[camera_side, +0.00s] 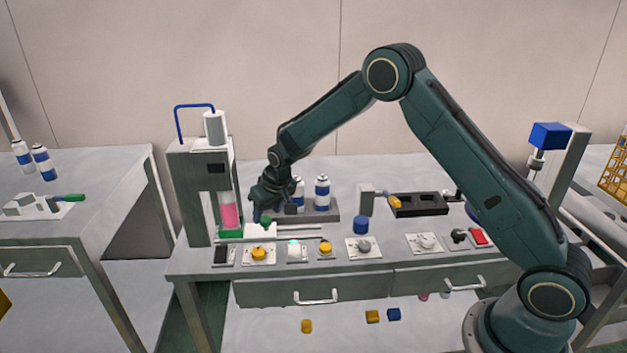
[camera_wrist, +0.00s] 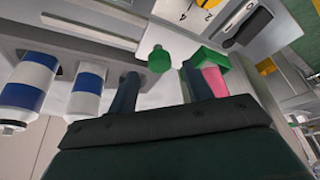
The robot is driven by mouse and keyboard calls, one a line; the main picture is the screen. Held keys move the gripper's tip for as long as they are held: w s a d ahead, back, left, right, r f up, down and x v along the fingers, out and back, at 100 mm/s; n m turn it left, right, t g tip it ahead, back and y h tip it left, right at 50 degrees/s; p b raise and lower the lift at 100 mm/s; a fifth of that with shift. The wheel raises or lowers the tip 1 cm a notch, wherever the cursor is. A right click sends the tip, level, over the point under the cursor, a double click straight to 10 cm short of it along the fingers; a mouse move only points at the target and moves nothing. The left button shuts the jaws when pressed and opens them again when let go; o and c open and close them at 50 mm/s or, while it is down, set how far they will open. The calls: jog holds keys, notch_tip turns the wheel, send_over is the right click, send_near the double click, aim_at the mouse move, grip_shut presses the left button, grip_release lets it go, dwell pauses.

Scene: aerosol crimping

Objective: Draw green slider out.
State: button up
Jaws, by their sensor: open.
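The green slider (camera_side: 230,233) sits low in the grey press at the left of the bench, with a pink can (camera_side: 229,214) standing on it. In the wrist view the green slider (camera_wrist: 207,57) shows beside the right finger, with the pink can (camera_wrist: 215,82) partly hidden. A green knob (camera_side: 265,220) stands to the right of the press; it also shows in the wrist view (camera_wrist: 159,59). My gripper (camera_wrist: 160,80) is open. Its two fingers lie either side of the knob in the picture; contact cannot be told. In the side view my gripper (camera_side: 263,210) hangs just above the knob.
Blue-and-white cans (camera_side: 322,193) stand in a grey rack (camera_side: 332,215) right behind my gripper. Several switch panels, including one with a yellow knob (camera_side: 258,253), line the bench front. A black tray (camera_side: 419,204) lies further right.

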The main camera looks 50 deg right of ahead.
jog(key=shift+x, duration=1.2)
jog(key=shift+c, duration=0.4)
grip_shut()
